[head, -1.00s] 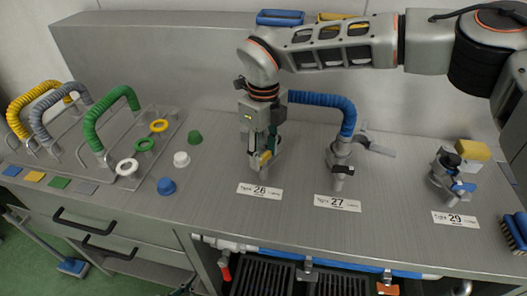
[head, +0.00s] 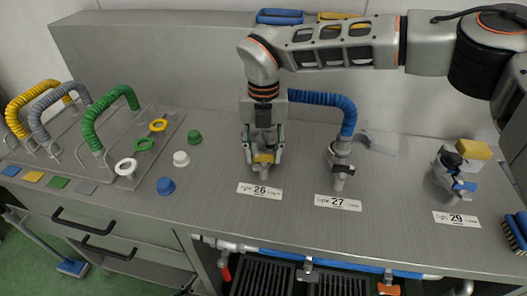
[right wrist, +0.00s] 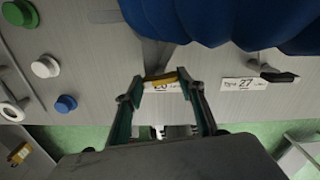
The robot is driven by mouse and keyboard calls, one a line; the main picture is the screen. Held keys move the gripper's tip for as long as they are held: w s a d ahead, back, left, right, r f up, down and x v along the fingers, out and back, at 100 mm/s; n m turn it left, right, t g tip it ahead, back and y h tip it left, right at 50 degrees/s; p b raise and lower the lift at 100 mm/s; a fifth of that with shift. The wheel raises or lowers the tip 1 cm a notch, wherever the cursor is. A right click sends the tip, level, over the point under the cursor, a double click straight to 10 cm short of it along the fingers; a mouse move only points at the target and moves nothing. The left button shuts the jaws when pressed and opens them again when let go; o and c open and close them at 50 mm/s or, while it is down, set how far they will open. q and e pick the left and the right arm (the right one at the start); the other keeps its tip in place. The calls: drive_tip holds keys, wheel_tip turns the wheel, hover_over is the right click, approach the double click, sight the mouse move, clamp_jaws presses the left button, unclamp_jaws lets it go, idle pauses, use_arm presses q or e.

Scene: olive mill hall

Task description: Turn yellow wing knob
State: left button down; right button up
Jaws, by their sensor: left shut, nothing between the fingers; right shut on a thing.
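The yellow wing knob (head: 263,158) is on the fitting behind the label plate 26 (head: 259,191). My right gripper (head: 263,164) comes down on it from above, with one finger on each side, and is shut on it. In the right wrist view, the yellow knob (right wrist: 161,78) sits between the two fingertips (right wrist: 164,84) and partly covers the label behind. Much of the fitting is hidden by the gripper. Only a small dark part of my left gripper (head: 188,287) shows at the bottom edge; it is shut and empty, away from the knob.
A blue corrugated hose (head: 325,101) arches to the fitting at label 27 (head: 338,202), close right of my gripper. A fitting with a yellow block (head: 473,150) stands farther right. Coloured buttons (head: 181,158) and hose handles (head: 110,108) are left.

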sight(263, 156)
drive_tip(key=shift+s+f+m, duration=0.1)
drive_tip(key=shift+m, duration=0.9)
drive_tip(key=o, duration=1.1)
drive_tip(key=shift+o, duration=0.2)
wheel_tip(263, 156, up, 12)
